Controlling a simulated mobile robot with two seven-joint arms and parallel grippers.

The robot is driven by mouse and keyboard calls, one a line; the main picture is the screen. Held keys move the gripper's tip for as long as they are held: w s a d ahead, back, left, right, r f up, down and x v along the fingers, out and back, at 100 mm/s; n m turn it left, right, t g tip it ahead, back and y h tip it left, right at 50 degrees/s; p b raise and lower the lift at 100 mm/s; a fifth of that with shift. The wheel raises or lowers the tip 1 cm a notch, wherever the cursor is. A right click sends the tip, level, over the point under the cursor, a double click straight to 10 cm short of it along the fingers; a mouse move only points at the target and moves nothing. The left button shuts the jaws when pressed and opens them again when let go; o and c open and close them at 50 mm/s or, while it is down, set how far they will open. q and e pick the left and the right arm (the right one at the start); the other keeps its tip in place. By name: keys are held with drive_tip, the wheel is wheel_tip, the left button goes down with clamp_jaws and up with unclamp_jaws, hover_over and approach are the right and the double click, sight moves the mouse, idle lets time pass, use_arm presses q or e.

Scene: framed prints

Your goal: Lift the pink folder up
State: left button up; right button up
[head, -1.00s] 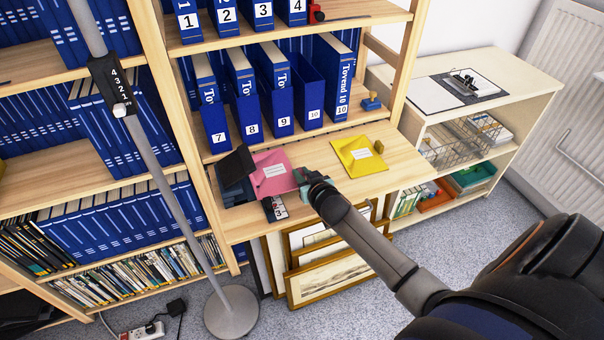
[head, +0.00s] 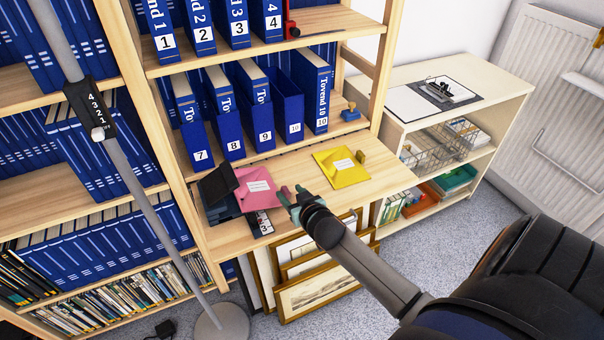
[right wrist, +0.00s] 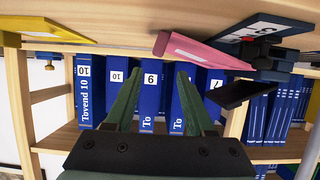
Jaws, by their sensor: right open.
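The pink folder (head: 257,188) with a white label lies on the wooden desk shelf, its left side against a dark object. In the right wrist view the folder (right wrist: 205,52) shows nearly edge-on, beyond the fingertips and apart from them. My right gripper (head: 288,196) is at the folder's right edge in the head view; whether it touches there is hard to tell. In the right wrist view its two green fingers (right wrist: 157,75) are spread with nothing between them. My left gripper is not in view.
A yellow folder (head: 341,168) lies to the right on the shelf (head: 300,166). A black holder (head: 218,186) stands left of the pink folder. A numbered item (head: 262,222) lies in front. Blue binders (head: 230,130) stand behind; framed prints (head: 315,292) lean below.

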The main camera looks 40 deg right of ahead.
drive_tip(key=v, duration=0.8)
drive_tip(key=shift+s, duration=0.1)
drive_tip(key=s+a+f+n+g+y+p, duration=0.2)
drive_tip(key=s+a+f+n+g+y, duration=0.1)
drive_tip(key=s+a+f, duration=0.9)
drive_tip(key=s+a+n+y, duration=0.1)
drive_tip(key=s+a+y, duration=0.1)
drive_tip(key=s+a, duration=0.1)
drive_tip(key=shift+s+a+n+g, duration=0.3)
drive_tip(key=shift+a+g, duration=0.1)
drive_tip(key=shift+a, duration=0.25)
drive_tip(key=shift+f, duration=0.15)
